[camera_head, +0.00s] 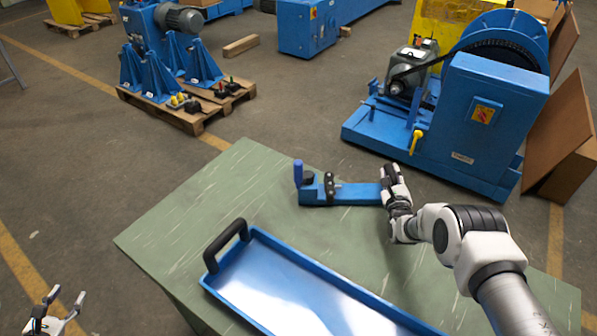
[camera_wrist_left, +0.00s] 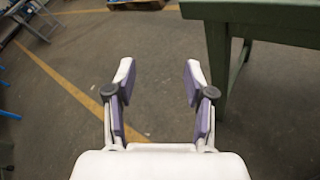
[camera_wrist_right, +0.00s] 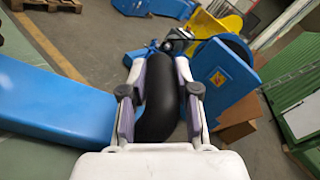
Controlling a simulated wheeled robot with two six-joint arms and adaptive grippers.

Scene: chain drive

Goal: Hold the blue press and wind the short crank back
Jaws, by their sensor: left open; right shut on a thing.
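The blue press (camera_head: 345,193) lies on the green table, with dark round parts near its left end. An upright blue grip (camera_head: 298,173) stands at that end and looks like the short crank's handle. My right gripper (camera_head: 392,172) is at the press's right end. In the right wrist view it is shut on a thick black curved handle (camera_wrist_right: 158,100), beside the press's blue body (camera_wrist_right: 50,105). My left gripper (camera_head: 65,298) is open and empty, low at the left, off the table. In the left wrist view its fingers (camera_wrist_left: 157,78) have only floor between them.
A blue tray (camera_head: 253,232) with a black handle (camera_head: 226,245) lies at the front of the green table (camera_head: 180,222). A blue chain-drive machine (camera_head: 485,115) stands on the floor behind. A pallet (camera_head: 190,117) with blue brackets stands back left. The table's left part is clear.

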